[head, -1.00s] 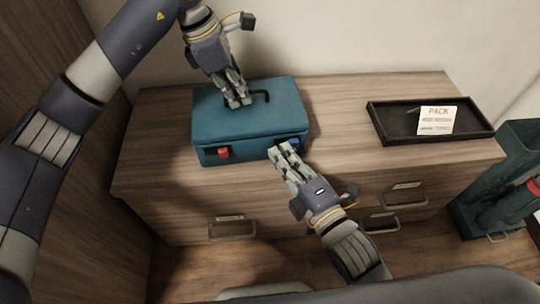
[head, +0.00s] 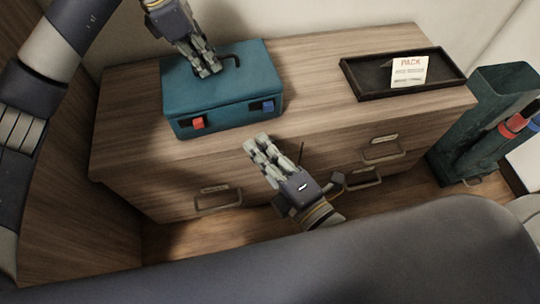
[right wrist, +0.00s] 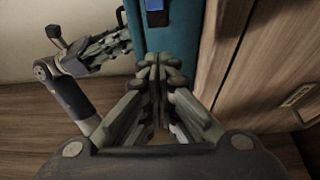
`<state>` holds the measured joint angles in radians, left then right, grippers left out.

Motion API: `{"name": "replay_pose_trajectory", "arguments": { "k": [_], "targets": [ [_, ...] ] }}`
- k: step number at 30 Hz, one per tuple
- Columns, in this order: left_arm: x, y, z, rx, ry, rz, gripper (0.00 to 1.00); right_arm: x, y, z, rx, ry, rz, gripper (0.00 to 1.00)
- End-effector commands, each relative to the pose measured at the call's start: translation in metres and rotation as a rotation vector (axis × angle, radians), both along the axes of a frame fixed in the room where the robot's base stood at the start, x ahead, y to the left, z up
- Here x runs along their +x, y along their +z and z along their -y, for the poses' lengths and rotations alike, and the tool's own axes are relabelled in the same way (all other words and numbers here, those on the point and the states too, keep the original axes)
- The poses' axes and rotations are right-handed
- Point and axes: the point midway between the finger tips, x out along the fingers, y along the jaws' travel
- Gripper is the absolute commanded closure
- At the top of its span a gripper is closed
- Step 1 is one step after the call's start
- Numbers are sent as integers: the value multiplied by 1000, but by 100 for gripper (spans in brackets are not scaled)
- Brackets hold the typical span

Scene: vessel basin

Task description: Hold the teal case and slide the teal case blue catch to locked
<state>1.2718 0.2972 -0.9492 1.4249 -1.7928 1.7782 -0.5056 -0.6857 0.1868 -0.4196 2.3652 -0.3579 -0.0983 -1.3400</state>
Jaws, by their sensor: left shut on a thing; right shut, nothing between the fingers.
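The teal case (head: 222,92) stands shut on the wooden cabinet top in the head view. Its front carries a red catch (head: 197,123) on the left and a blue catch (head: 267,106) on the right. The blue catch also shows at the top of the right wrist view (right wrist: 155,13). My left gripper (head: 211,73) is shut on the dark handle (head: 231,61) on the lid; the fingers partly hide the handle. My right gripper (head: 254,142) is shut and empty in front of the case, below the blue catch and apart from it.
A dark tray (head: 370,90) with a card reading PACK (head: 409,72) lies on the cabinet top (head: 310,62) to the right. A teal bin (head: 470,120) stands on the floor right of the cabinet. Drawer handles (head: 386,152) stick out from the front.

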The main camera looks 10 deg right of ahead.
Motion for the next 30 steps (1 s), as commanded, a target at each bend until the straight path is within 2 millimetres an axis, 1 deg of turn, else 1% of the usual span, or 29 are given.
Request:
{"name": "replay_pose_trajectory", "arguments": {
  "k": [1,3,9,23,24,26,27,30],
  "targets": [
    [0,-5,-3,10,4,-7,100,-8,-1,3,-1,1,-3,100],
    [0,-5,-3,10,4,-7,100,-15,-1,6,-1,0,-3,100],
    [0,-5,-3,9,3,-8,100,-27,0,11,1,0,0,100],
    [0,-5,-2,8,3,-8,100,-29,0,12,0,0,1,100],
    [0,-5,-2,8,3,-8,86,-28,0,12,0,0,1,100],
    [0,-5,-2,8,3,-8,72,-28,0,12,0,1,1,100],
    [-1,-5,-2,8,3,-8,69,-28,0,12,0,1,1,100],
    [-1,-5,-2,8,3,-8,69,-28,0,12,0,1,1,100]
  ]
}}
